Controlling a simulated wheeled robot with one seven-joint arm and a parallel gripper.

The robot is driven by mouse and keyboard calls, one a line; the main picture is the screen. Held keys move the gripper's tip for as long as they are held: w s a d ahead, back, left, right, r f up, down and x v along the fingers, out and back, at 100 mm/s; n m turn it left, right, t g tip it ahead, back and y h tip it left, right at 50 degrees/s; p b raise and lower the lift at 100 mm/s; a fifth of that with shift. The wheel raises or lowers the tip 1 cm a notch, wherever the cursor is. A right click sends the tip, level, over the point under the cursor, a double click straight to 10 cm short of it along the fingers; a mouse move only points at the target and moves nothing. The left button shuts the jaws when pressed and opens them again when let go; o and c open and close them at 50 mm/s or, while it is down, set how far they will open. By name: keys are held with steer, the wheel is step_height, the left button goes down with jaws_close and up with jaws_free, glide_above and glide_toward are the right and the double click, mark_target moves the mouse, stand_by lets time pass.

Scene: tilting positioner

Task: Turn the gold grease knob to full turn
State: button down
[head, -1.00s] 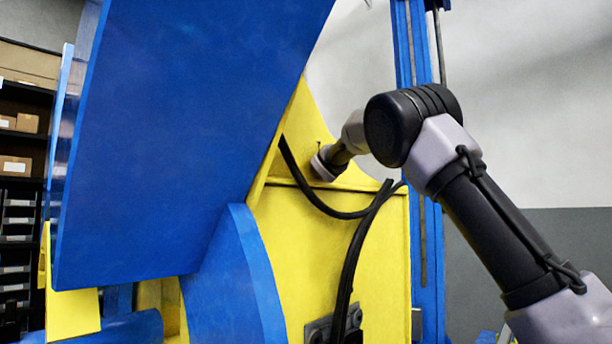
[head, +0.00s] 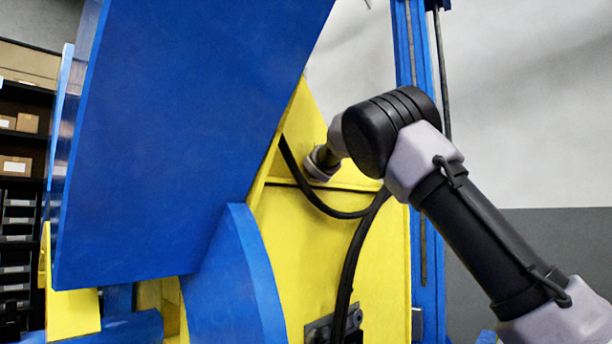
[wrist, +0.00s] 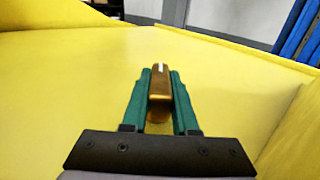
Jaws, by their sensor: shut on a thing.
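The gold grease knob (wrist: 159,88) is in the middle of the wrist view, a narrow gold grip with a pale mark at its far end. It stands on the yellow panel (wrist: 70,90). My gripper (wrist: 160,78) has its two green fingers shut on the knob, one on each side. In the head view the end of my arm (head: 322,162) is at the yellow body (head: 340,240) of the positioner. The knob and fingertips are hidden there behind my wrist.
A large tilted blue plate (head: 190,140) fills the left of the head view. Black cables (head: 352,260) hang over the yellow body below my wrist. A blue column (head: 423,260) stands behind my arm. Shelves with boxes (head: 20,120) are at the far left.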

steer(key=shift+m+h, duration=1.3)
steer(key=shift+h, duration=0.75)
steer(key=shift+m+h, duration=1.3)
steer(key=shift+h, duration=0.75)
steer(key=c, duration=0.7)
jaws_free()
step_height(320, 180, up, 10)
